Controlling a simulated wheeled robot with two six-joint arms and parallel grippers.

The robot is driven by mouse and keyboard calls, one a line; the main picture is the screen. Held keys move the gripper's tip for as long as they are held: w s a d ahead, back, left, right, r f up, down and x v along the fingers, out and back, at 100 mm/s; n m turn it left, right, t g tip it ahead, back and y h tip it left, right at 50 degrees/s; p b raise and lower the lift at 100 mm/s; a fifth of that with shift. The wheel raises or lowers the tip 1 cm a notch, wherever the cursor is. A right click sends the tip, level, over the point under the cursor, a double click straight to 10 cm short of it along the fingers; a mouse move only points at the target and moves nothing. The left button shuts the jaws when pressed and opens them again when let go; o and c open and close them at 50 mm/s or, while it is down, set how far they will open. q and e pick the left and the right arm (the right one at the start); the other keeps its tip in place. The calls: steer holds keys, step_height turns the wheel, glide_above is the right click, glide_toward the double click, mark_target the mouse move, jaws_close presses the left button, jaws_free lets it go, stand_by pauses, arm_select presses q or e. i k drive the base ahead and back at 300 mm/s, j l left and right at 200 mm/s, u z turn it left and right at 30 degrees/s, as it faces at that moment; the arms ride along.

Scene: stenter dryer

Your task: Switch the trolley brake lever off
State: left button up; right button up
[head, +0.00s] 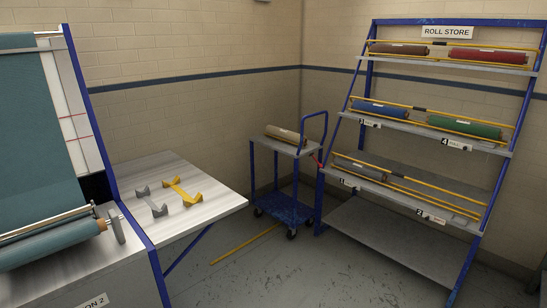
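The blue and grey trolley (285,207) stands in the back corner, just left of the roll store rack. A beige roll (283,134) lies on its top shelf, and a blue handle (325,121) rises at its right end. A small red part (318,160), which looks like the brake lever, shows at the trolley's right side below the handle. It is too small to tell its setting. Neither of my grippers shows in the head view.
The ROLL STORE rack (424,216) stands close to the trolley's right, with several coloured rolls. A table (220,200) with grey and yellow cradles juts out at left. A yellow line (245,244) marks the floor. Open floor lies in front.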

mark_target(320, 165)
steer(key=i+z, duration=0.15)
steer(key=i, duration=0.3)
steer(key=i+j+z, duration=0.15)
steer(key=i, duration=0.3)
steer(key=i+j+z, duration=0.2)
steer(key=i, duration=0.25)
steer(key=i+j+z, duration=0.15)
steer(key=i, duration=0.3)
steer(key=i+z, duration=0.35)
steer(key=i, duration=1.25)
